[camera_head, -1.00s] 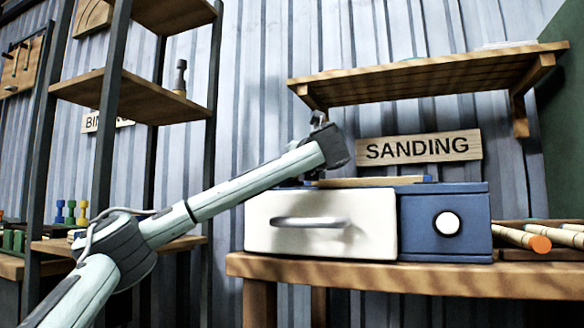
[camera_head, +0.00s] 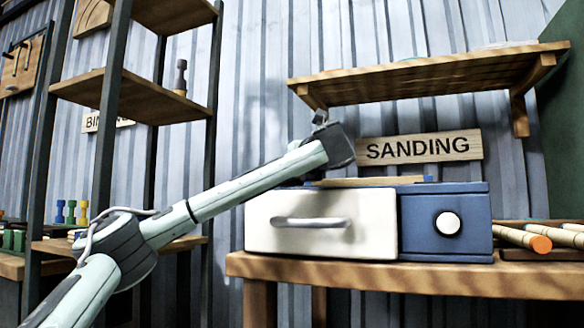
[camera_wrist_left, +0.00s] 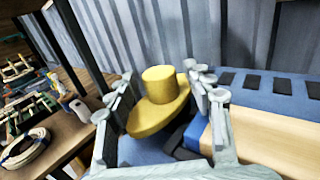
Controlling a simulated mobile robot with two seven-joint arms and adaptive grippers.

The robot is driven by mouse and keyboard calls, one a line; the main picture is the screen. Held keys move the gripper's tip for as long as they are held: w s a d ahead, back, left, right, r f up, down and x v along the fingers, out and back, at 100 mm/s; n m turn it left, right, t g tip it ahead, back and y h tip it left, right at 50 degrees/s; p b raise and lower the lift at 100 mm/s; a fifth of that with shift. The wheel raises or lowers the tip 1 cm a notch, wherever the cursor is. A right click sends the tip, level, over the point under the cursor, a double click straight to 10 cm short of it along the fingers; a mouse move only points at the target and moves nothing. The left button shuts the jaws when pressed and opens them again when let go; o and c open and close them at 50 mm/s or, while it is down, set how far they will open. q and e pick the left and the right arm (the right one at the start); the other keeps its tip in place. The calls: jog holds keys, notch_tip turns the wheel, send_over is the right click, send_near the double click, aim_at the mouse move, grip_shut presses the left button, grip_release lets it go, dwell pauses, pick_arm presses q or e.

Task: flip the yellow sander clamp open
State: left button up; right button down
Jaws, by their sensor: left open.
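The yellow clamp (camera_wrist_left: 160,98) is a flat, rounded plate with a short cylinder on top. It stands tilted at the blue edge of the sander in the left wrist view. My left gripper (camera_wrist_left: 160,73) is open, its two fingers on either side of the clamp; I cannot tell whether they touch it. The sander (camera_head: 445,192) is a blue box with a white front, a grey handle and a round white button. In the head view my left wrist hides the clamp and most of the gripper. My right gripper is not in view.
A pale wooden board (camera_wrist_left: 262,142) lies on the sander's top, close to the right finger. A wall shelf (camera_head: 430,78) hangs above the sander. The workbench (camera_head: 420,276) holds rods with an orange end (camera_head: 540,244) at right. A dark-framed rack (camera_head: 110,110) stands at left.

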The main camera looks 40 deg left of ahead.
pick_arm(q)
jog(key=v, duration=1.1)
